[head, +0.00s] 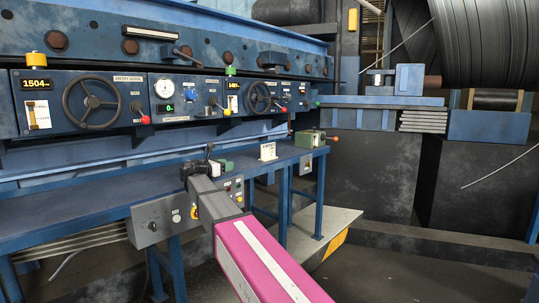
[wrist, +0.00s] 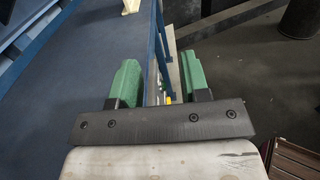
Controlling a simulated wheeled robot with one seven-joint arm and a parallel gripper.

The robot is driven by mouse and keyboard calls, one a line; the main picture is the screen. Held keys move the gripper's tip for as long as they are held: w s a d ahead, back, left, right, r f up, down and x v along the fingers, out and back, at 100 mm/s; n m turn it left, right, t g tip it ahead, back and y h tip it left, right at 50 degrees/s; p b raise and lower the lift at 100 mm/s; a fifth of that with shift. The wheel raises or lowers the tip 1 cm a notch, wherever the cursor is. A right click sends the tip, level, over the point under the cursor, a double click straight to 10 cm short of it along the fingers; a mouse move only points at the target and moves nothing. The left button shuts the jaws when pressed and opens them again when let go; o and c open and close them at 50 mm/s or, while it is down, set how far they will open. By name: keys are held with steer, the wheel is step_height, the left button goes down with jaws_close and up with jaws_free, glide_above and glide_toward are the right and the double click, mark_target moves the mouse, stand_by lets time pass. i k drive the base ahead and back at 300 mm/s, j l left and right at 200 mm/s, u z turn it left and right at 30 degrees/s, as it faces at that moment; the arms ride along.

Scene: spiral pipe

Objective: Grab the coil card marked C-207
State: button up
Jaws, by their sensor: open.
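A small cream card (head: 268,151) with dark marking stands upright on the blue workbench (head: 100,196), toward its right part. Its lettering is too small to read, so I cannot confirm C-207. A cream piece (wrist: 131,6) at the top edge of the wrist view may be the same card; only its lower part shows. My gripper (head: 222,165) is over the bench, to the left of the card and apart from it. In the wrist view its green-padded fingers (wrist: 157,78) are spread wide with nothing held between them.
A green vise-like device (head: 311,138) sits at the bench's right end, beyond the card. A control panel with handwheels (head: 92,103) and gauges runs above the bench. A grey button box (head: 161,219) hangs at the bench front. The bench's left part is clear.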

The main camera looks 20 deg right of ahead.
mark_target(268, 150)
steer(key=i+l, duration=0.75)
